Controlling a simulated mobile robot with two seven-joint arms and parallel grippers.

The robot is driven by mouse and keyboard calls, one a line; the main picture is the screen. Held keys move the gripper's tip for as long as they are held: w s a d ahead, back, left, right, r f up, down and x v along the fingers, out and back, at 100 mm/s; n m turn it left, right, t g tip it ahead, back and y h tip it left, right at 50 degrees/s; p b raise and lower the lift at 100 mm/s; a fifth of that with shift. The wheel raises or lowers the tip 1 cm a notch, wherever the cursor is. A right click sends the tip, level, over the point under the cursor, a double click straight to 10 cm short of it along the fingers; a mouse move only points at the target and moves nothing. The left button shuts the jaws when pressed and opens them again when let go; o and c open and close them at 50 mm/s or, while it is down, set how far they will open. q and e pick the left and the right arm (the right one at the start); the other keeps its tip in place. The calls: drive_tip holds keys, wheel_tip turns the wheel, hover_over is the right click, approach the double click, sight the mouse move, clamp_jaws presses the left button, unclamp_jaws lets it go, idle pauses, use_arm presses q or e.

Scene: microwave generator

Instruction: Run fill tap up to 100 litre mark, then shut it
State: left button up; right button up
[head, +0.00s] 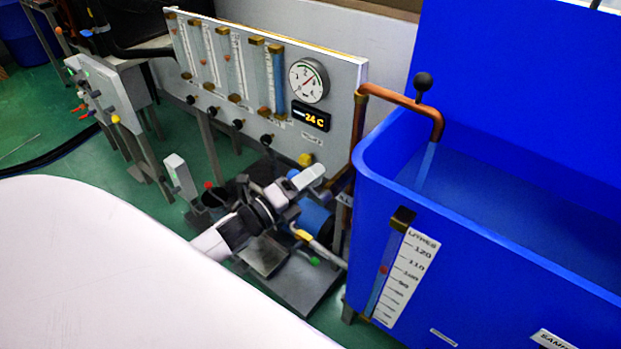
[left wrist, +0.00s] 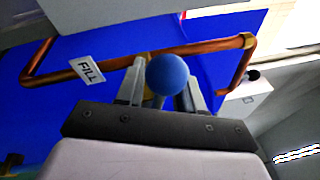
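The blue tank (head: 480,235) has a litre scale (head: 405,277) and a sight tube with a red float (head: 383,269) close to the 100 mark. A pale blue stream (head: 426,167) falls from the copper fill pipe (head: 400,98) into the tank. My left gripper (head: 308,180) is low beside the tank, near the pipework. In the left wrist view, its fingers (left wrist: 165,90) stand apart and a blue ball knob (left wrist: 168,74) overlaps the gap between them. I cannot tell whether they touch. A FILL tag (left wrist: 86,70) hangs by the copper pipe. My right gripper is not in view.
A grey panel (head: 340,110) with flow tubes, a round gauge (head: 309,81) and a 24 C display (head: 311,116) stands behind my left arm. Green floor (head: 50,110) is open at left.

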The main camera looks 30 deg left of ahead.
use_arm(q)
drive_tip(key=shift+c, duration=0.3)
clamp_jaws()
drive_tip(key=shift+a+f+n+t+y+b, duration=0.15)
drive_tip(key=shift+f+n+t+y+b, duration=0.15)
drive_tip(key=shift+n, duration=0.75)
drive_tip(key=shift+a+f+n+t+y+b, duration=0.2)
drive_tip(key=shift+f+n+y+b, duration=0.15)
drive_tip(key=shift+n, duration=0.7)
drive_tip(key=shift+o, duration=0.2)
unclamp_jaws()
